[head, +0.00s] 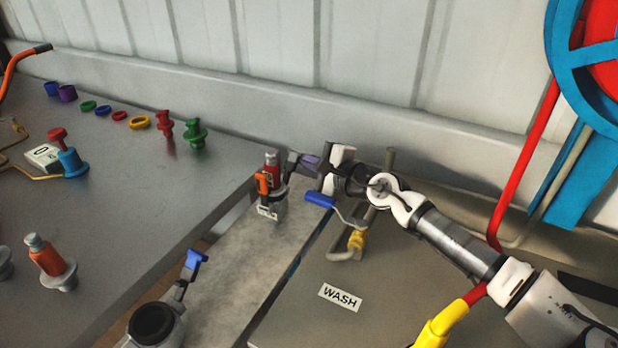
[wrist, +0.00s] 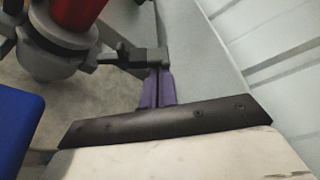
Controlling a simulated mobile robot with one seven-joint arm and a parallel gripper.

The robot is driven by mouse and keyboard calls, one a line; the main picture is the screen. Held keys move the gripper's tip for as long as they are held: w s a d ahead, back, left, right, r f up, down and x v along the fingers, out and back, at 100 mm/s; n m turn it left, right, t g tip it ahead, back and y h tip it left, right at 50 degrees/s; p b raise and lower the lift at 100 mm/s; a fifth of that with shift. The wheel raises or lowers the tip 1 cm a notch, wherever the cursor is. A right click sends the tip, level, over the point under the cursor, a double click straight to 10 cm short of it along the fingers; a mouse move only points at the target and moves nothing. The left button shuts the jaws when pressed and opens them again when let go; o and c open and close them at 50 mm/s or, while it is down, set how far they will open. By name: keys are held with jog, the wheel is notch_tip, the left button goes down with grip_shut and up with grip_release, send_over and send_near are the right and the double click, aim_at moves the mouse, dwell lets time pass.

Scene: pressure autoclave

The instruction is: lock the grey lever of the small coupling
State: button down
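The small coupling (head: 270,208) stands upright at the middle, a grey collar around a red cylinder (head: 271,165), with an orange piece at its front. In the wrist view its grey collar (wrist: 58,52) is at the upper left. Its grey lever (head: 293,160) sticks out to the right, and it shows in the wrist view (wrist: 98,60) reaching the dark tips of my gripper. My gripper (head: 311,161) comes from the right; its purple fingers (wrist: 157,88) are close together at the lever's outer end. I cannot tell whether the lever lies between the tips.
A blue handle (head: 320,200) on a bent rod is just below my gripper. A larger coupling (head: 152,324) with a blue-tipped lever (head: 194,260) stands at the lower left. The wall (head: 300,90) is close behind.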

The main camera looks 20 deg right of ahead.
jog(key=n+b, duration=0.1)
jog(key=b, duration=0.2)
jog(key=s+a+r+n+t+b, duration=0.1)
jog(key=b, duration=0.2)
jog(key=shift+n, duration=0.4)
jog(key=shift+r, duration=0.1)
notch_tip(320, 180, up, 20)
dwell(0.6)
